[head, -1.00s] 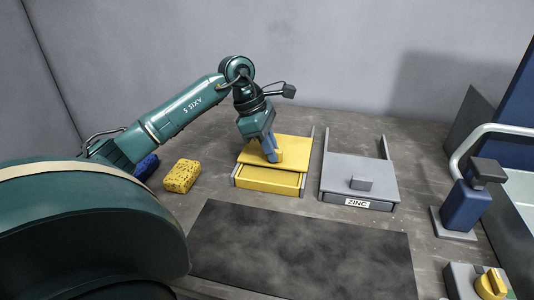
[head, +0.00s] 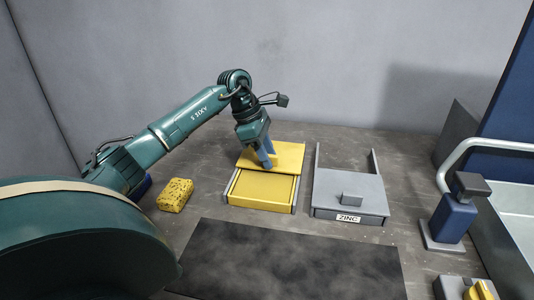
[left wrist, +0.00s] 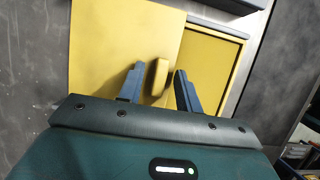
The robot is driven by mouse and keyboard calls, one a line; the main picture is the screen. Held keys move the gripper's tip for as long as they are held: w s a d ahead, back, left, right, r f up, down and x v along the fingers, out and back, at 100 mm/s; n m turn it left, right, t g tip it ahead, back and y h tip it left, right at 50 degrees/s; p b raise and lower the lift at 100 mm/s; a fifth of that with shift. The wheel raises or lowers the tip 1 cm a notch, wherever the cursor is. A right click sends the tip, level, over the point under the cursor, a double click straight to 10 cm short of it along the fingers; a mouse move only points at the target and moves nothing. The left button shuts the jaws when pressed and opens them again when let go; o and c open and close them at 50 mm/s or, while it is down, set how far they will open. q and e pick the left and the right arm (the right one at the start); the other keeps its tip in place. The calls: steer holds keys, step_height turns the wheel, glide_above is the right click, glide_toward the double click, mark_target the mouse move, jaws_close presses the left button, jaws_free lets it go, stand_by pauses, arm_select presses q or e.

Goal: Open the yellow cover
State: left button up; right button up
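The yellow cover (head: 286,155) lies on a box with a pale rail at each side. It is slid toward the wall, so the front of the box is uncovered and its yellow inside (head: 262,188) shows. In the left wrist view the cover (left wrist: 112,50) fills the left and the uncovered box (left wrist: 212,60) is at right. My left gripper (head: 266,163) comes down on the cover. My right gripper is not in view.
A grey box marked ZINC (head: 348,190) stands to the right. A yellow sponge (head: 176,195) lies at left. A dark mat (head: 295,262) is in front. A blue device (head: 453,220) and a yellow-knobbed switch (head: 478,291) are at right.

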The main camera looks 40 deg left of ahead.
arm_select(q)
steer(key=v, duration=1.3)
steer(key=shift+p, duration=0.3)
steer(key=shift+s+a, duration=0.1)
